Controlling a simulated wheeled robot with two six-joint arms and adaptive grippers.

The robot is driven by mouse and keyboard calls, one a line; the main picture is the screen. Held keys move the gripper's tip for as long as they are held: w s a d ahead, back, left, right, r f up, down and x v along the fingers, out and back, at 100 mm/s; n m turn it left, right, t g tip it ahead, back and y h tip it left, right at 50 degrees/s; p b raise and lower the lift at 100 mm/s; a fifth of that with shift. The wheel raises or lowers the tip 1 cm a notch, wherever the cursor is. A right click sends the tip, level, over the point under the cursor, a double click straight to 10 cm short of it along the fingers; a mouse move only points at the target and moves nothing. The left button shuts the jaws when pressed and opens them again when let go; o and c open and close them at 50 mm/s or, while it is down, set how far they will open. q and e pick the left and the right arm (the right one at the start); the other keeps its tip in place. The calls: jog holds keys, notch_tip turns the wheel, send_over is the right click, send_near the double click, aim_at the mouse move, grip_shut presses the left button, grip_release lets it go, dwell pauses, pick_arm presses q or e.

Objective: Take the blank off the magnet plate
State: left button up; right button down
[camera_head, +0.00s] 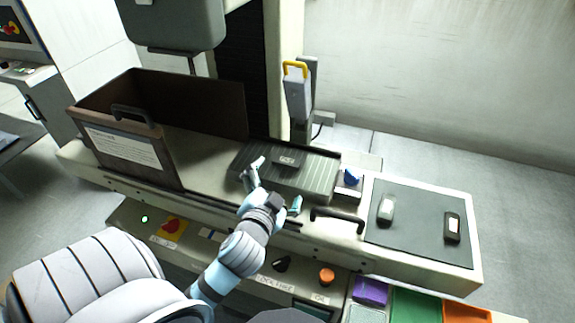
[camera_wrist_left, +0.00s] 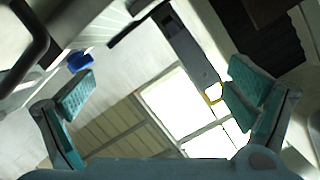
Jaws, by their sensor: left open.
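The magnet plate (camera_head: 315,178) is a dark, ribbed slab on the machine bench in the middle of the head view. A small dark block with a pale mark, which looks like the blank (camera_head: 287,160), lies on its top near the back edge. My left gripper (camera_head: 276,184) is open and empty, in front of the blank and over the plate's front left part; its height above the plate is hard to tell. In the left wrist view its two teal finger pads (camera_wrist_left: 160,92) stand wide apart with nothing between them. The blank does not show there. My right gripper is out of view.
A blue knob (camera_head: 351,177) sits at the plate's right end. A brown box-like guard (camera_head: 125,150) stands left; a yellow-handled post (camera_head: 297,90) stands behind.

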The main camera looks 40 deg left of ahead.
pick_arm(q)
jog(key=w+d+r+m+t+h, duration=0.25)
jog(key=r+m+t, duration=0.25)
jog(key=r, duration=0.4)
jog(key=w+d+r+m+t+h, duration=0.25)
jog(key=w+r+m+t, duration=0.2)
jog(key=r, duration=0.35)
jog(key=d+r+m+g+h, duration=0.2)
jog(key=d+r+m+h, duration=0.2)
jog(key=d+m+h, duration=0.6)
jog(key=m+g+y+b, duration=0.8)
jog(key=m+g+y, duration=0.2)
jog(key=g, duration=0.7)
send_over(286, 161)
jog(key=s+d, duration=0.2)
jog(key=s, duration=0.2)
notch_tip(286, 161, down, 21)
jog(key=x, duration=0.5)
jog(key=a+x, duration=0.1)
jog(key=x, duration=0.2)
jog(key=shift+w, duration=0.2)
jog(key=shift+w+f, duration=0.2)
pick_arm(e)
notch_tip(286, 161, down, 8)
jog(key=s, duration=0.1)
pick_arm(q)
jog(key=c, duration=1.7)
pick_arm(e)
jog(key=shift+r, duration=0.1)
